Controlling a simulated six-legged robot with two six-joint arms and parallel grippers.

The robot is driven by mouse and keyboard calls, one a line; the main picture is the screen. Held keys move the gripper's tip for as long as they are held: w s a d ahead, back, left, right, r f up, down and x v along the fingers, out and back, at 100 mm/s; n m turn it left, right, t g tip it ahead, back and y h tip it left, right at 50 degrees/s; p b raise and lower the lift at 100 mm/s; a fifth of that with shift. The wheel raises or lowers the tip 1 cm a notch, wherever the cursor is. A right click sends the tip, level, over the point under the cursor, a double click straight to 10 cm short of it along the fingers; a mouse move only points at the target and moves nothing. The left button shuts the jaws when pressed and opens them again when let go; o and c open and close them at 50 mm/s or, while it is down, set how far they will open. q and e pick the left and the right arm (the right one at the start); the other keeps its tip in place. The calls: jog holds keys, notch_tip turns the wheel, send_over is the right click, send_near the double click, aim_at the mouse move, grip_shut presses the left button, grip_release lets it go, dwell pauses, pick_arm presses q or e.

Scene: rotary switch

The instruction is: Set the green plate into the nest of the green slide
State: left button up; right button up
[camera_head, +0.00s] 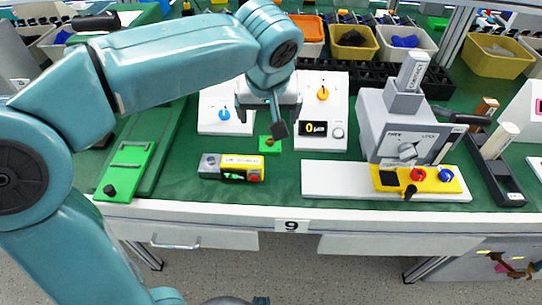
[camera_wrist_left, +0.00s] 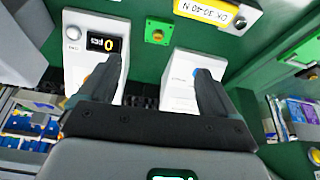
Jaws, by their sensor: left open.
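The green plate (camera_head: 269,145) is a small square with a brass-coloured knob, lying on the green bench top in front of the two white instruments. It also shows in the left wrist view (camera_wrist_left: 158,31), beyond the fingertips. The green slide (camera_head: 124,174) is a long flat piece at the left of the bench, with a black knob at its near end and a raised metal-edged outline farther back. I cannot clearly make out its nest. My left gripper (camera_head: 262,112) hangs just behind and above the plate. Its two dark fingers (camera_wrist_left: 158,88) are apart and empty.
White instruments stand behind the plate, with a blue knob (camera_head: 224,115) and an orange knob (camera_head: 323,93). A yellow-and-grey labelled box (camera_head: 232,168) lies in front. A grey switch unit (camera_head: 405,130) and yellow button panel (camera_head: 417,179) are at right. Bins line the back.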

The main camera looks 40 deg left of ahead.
aim_at(270, 142)
pick_arm(q)
jog(key=b+x, duration=0.3)
jog(key=x, duration=1.3)
jog(key=shift+w+a+f, duration=0.1)
jog(key=shift+w+f, duration=0.15)
jog(key=shift+w, duration=0.05)
jog(key=shift+r, duration=0.1)
jog(key=c, duration=1.3)
